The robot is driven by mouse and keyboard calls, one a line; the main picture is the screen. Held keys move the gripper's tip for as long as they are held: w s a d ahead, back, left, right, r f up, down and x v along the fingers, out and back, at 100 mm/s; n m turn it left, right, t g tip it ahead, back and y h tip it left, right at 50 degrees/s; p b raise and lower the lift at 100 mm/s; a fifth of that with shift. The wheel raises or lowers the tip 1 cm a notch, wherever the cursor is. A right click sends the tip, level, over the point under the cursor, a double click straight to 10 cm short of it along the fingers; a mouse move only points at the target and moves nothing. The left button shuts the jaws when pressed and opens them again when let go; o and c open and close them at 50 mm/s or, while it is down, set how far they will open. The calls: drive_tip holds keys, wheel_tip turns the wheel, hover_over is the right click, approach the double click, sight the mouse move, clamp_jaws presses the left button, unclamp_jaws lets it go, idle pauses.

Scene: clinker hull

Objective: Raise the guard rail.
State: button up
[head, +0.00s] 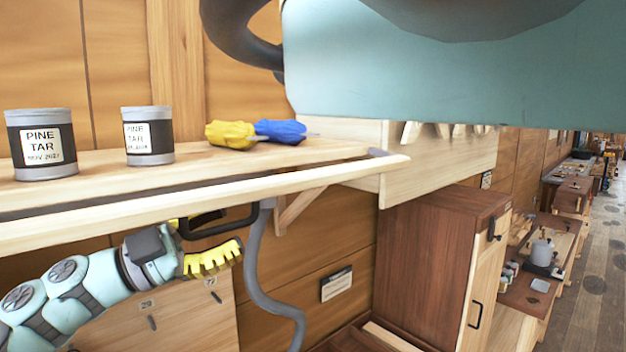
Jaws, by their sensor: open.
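The guard rail (300,181) is a long pale wooden bar along the front edge of a shelf (225,167) in the head view. A dark gap separates it from the shelf boards, and its right end reaches a grey corner piece. A black handle (215,232) shows just below the rail; I cannot tell exactly how it is attached. My gripper (212,241), with yellow ribbed fingers, is below the rail at the handle. It is open, with the handle near or between its fingers; contact is unclear. The upper finger is partly hidden.
Two pine tar cans (42,165) (135,158) and yellow (230,134) and blue (280,131) objects are on the shelf. A grey hose (257,285) hangs right of my gripper. A brown cabinet (425,265) stands farther right. My own body fills the top right.

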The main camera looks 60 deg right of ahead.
drive_tip(key=shift+s+d, duration=0.1)
drive_tip(key=shift+o, duration=0.4)
clamp_jaws()
